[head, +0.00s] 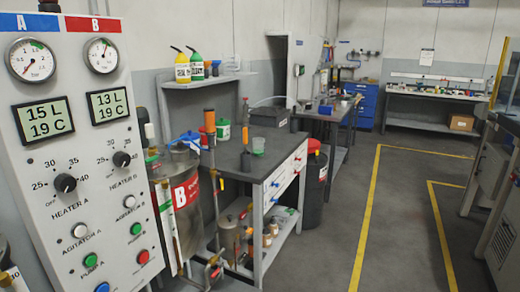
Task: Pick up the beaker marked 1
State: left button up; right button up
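No beaker with a readable 1 shows in the head view. A small translucent green cup (258,146), which may be a beaker, stands on the dark top of the near workbench (262,172). It is too small for me to read any mark on it. Neither of my grippers is in view.
A control panel (85,150) with gauges and knobs fills the left side. A tank marked B (188,205) stands between it and the bench. A dark bin with a red lid (315,180) is beside the bench. The floor (400,225) to the right is clear.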

aim_at(258, 143)
jog(key=i+l+z, duration=0.3)
jog(key=i, duration=0.25)
jog(key=i+l+z, duration=0.3)
jog(key=i, duration=0.2)
jog(key=i+z, duration=0.3)
jog(key=i, duration=0.25)
jog(key=i+u, duration=0.2)
jog(key=i, duration=0.35)
jog(key=i+l+u, duration=0.15)
jog(key=i, duration=0.4)
jog(key=i+l+u, duration=0.15)
jog(key=u, duration=0.25)
jog(key=i+l+u, duration=0.25)
jog(key=u, duration=0.15)
jog(key=i+l+u, duration=0.5)
jog(key=l+u, duration=0.15)
jog(key=u, duration=0.15)
